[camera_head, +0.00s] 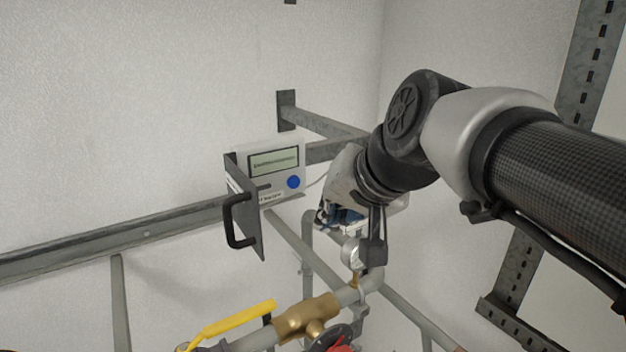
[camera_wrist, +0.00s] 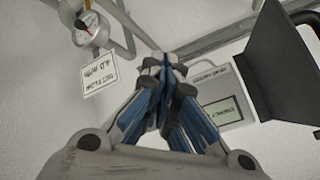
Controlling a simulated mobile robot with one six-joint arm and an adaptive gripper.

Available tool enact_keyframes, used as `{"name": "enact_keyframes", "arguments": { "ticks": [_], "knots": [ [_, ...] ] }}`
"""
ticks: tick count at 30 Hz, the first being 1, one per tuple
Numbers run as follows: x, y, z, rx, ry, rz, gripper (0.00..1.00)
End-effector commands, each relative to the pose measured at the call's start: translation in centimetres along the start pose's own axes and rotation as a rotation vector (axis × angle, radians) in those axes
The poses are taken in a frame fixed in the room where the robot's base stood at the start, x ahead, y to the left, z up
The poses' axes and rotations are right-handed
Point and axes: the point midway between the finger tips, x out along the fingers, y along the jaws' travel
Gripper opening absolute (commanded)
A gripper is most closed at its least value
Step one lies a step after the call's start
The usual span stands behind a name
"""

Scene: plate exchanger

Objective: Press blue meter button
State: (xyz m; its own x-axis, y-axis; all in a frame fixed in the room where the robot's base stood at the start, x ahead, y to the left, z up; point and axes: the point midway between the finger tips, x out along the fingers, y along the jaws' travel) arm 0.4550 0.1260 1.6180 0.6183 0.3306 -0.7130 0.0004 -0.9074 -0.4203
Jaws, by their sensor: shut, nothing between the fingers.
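The meter (camera_head: 300,160) is a white box on the wall in the head view, with a greenish display (camera_head: 273,162) and a round blue button (camera_head: 293,182) at its lower right. In the wrist view the meter (camera_wrist: 216,82) is right of the fingers, its display text upside down; I cannot make out the blue button there. My gripper (camera_head: 340,218) is right of and below the meter in the head view, apart from the button and partly hidden by my arm. In the wrist view my gripper (camera_wrist: 166,62) has its blue-padded fingers together, with nothing between them.
A dark panel (camera_head: 246,205) with a black handle (camera_head: 232,222) stands out at the meter's left side. Below are pipes, a brass valve (camera_head: 305,318) with a yellow lever (camera_head: 232,322), and a gauge (camera_wrist: 84,32) with a white tag (camera_wrist: 100,76). Metal rails cross the wall.

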Motion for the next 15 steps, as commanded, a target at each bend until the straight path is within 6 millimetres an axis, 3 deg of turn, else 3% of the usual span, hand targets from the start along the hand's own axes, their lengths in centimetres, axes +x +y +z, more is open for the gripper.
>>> {"name": "enact_keyframes", "arguments": {
  "ticks": [15],
  "knots": [
    [4.5, -3.4, -3.3, -0.001, -0.003, 0.000, 0.00]
  ]
}}
